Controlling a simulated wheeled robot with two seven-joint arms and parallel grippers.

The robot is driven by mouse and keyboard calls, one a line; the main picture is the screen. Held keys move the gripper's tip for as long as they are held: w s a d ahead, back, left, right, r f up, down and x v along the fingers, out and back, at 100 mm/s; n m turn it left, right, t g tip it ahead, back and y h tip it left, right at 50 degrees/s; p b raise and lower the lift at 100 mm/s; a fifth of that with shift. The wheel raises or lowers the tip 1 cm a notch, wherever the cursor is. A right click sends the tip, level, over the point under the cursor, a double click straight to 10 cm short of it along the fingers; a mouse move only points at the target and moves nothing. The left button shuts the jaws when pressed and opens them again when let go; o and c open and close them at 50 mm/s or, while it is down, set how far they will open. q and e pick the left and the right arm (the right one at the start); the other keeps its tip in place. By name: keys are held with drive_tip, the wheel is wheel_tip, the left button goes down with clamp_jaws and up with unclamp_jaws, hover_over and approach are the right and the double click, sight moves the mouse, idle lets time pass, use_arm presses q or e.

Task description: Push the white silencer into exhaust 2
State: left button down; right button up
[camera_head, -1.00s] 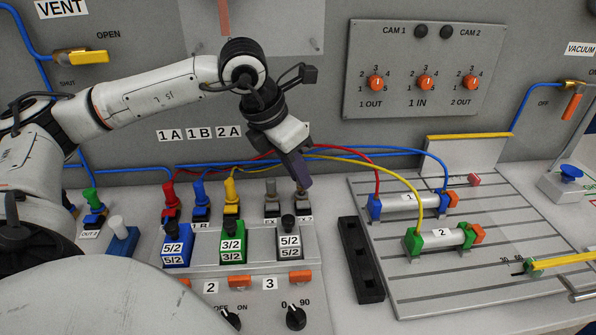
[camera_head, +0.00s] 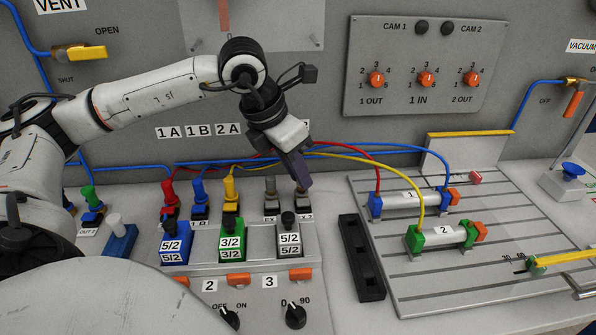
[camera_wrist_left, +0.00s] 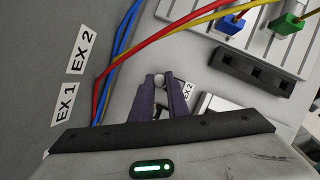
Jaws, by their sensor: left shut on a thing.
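My left gripper (camera_head: 302,186) points down over exhaust 2 (camera_head: 305,210), whose label is partly covered in the head view. In the left wrist view its two dark fingers (camera_wrist_left: 161,82) are shut on the white silencer (camera_wrist_left: 158,79); only its pale round end shows between the fingertips. The "2" label of exhaust 2 (camera_wrist_left: 188,90) shows just right of the fingers. The fingers hide the joint, so I cannot tell how deep the silencer sits. My right gripper is not in view.
A grey silencer stands in exhaust 1 (camera_head: 270,187), close to the left. Red, blue and yellow tubes (camera_wrist_left: 135,45) run behind the fingers. The valve block with a grey 5/2 valve (camera_head: 289,242) lies in front. A black slotted rail (camera_head: 361,258) is at the right.

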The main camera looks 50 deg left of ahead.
use_arm(q)
drive_tip(key=shift+f+b, duration=0.35)
idle(0.5)
drive_tip(key=c, duration=1.2)
unclamp_jaws()
drive_tip(key=shift+r, duration=0.1)
drive_tip(key=shift+r+p, duration=2.7)
drive_tip(key=shift+r, duration=0.8)
drive_tip(key=shift+f, duration=0.1)
